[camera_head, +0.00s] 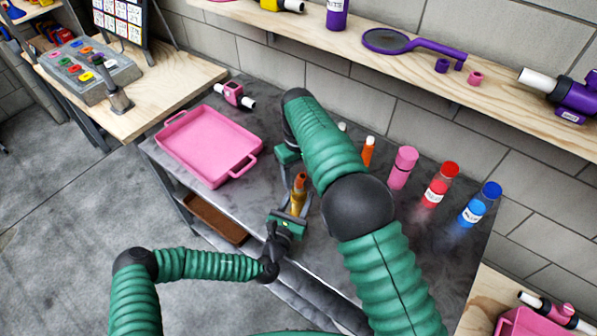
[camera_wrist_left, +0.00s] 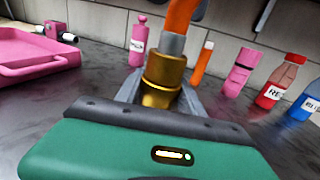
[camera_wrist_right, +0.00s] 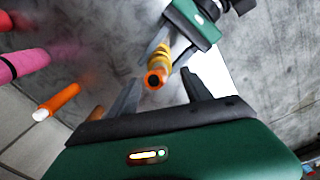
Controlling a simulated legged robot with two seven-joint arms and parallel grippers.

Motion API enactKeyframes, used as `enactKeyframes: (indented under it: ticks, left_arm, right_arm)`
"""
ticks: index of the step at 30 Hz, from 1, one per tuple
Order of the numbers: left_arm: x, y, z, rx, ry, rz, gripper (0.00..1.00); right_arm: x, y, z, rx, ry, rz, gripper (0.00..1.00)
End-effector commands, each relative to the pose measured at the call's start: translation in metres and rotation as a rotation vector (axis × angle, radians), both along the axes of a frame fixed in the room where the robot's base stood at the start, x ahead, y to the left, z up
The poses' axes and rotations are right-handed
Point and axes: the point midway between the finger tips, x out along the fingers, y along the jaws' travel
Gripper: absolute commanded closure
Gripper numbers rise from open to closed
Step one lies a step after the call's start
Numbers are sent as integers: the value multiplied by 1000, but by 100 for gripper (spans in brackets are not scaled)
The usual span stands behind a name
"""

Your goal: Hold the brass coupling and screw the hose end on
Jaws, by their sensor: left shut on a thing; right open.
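The brass coupling (camera_wrist_left: 163,80) stands upright between my left gripper's fingers. My left gripper (camera_head: 297,212) is shut on it above the bench's front part. The orange hose end (camera_wrist_left: 181,18), with a grey ferrule (camera_wrist_left: 172,46), stands on top of the coupling, in line with it and apparently touching. How far it is screwed on I cannot tell. My right gripper (camera_wrist_right: 160,80) is open and empty. In the right wrist view the orange hose end (camera_wrist_right: 155,79) shows between its fingertips, apart from both. In the head view my right gripper (camera_head: 289,160) is just above and behind the hose.
A pink tray (camera_head: 205,180) lies on the bench's left, a pink pump-like part (camera_head: 234,94) behind it. An orange tube (camera_head: 368,152), pink bottle (camera_head: 403,168), red bottle (camera_head: 440,185) and blue bottle (camera_head: 481,204) stand at right. A wooden shelf (camera_head: 420,55) runs along the wall.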

Motion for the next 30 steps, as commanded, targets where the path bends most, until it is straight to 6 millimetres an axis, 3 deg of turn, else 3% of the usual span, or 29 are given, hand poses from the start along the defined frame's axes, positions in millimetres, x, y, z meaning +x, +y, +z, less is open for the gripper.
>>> enactKeyframes:
  ticks: [12, 23, 30]
  left_arm:
    - [0, 0, 0, 0, 0, 1, 100]
    - [0, 0, 0, 0, 0, 1, 100]
    - [0, 0, 0, 0, 0, 0, 100]
  right_arm:
    - [-1, -1, -64, -1, 2, -1, 43]
    - [0, -1, -70, -1, -1, -1, 43]
    - [0, -1, -70, 0, 0, -1, 74]
